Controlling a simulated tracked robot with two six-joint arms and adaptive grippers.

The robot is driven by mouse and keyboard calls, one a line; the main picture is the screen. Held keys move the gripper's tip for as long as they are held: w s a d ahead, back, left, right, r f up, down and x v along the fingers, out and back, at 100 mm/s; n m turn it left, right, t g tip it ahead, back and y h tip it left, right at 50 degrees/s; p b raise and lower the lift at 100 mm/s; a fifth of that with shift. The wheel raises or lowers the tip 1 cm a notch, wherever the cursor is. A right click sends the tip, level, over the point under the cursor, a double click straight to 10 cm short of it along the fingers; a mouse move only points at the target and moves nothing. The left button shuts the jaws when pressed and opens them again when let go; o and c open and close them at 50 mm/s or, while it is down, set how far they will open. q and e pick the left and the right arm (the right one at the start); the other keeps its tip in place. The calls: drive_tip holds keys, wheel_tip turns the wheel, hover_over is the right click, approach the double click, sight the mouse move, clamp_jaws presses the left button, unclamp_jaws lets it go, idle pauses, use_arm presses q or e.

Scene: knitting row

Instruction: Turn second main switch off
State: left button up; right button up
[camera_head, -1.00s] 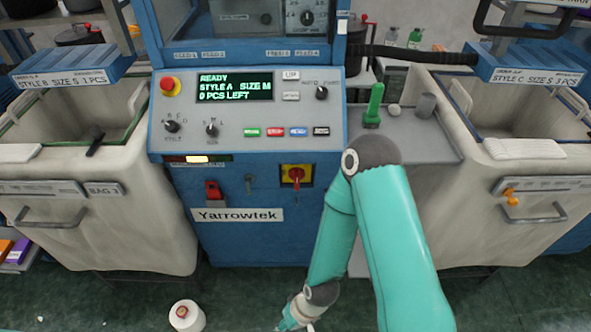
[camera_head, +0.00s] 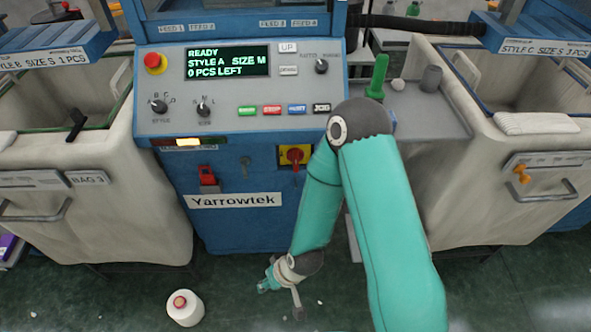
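The main switch (camera_head: 295,155) is a red rotary handle on a yellow plate, low on the front of the blue Yarrowtek machine (camera_head: 215,225). My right arm passes just right of the switch, very close to the plate's right edge in the picture. The wrist hangs low over the floor, with my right gripper (camera_head: 280,289) below and slightly left of the switch, apart from it. The gripper is small and partly turned away, so its opening is unclear. My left gripper is out of view. The machine's display (camera_head: 227,63) reads READY, STYLE A SIZE M, 0 PCS LEFT.
A red emergency button (camera_head: 155,62) and knobs sit on the panel. A red lockout-like piece (camera_head: 207,175) hangs left of the switch. Fabric bins flank the machine, left (camera_head: 90,225) and right (camera_head: 480,200). A yarn cone (camera_head: 185,309) stands on the floor. A grey shelf (camera_head: 425,117) holds a green item (camera_head: 377,77).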

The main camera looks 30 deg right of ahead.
drive_tip(key=w+d+f+t+h+b, duration=0.1)
drive_tip(key=w+d+t+b, duration=0.1)
drive_tip(key=w+t+b, duration=0.4)
use_arm(q)
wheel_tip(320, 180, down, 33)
drive_tip(key=b, duration=2.5)
use_arm(e)
drive_tip(key=m+t+h+p, duration=0.4)
drive_tip(key=t+h+p, duration=0.2)
drive_tip(key=h+p, duration=0.6)
approach(296, 165)
drive_tip(key=shift+m, duration=0.3)
drive_tip(key=p+x, duration=0.2)
drive_tip(key=x, duration=0.7)
drive_tip(key=shift+w+d, duration=0.15)
drive_tip(key=shift+w, duration=0.05)
use_arm(q)
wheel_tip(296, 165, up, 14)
drive_tip(key=shift+p, duration=0.35)
use_arm(e)
drive_tip(key=shift+x, duration=0.8)
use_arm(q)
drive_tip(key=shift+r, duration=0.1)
use_arm(e)
drive_tip(key=shift+f, duration=0.1)
drive_tip(key=shift+c, duration=0.2)
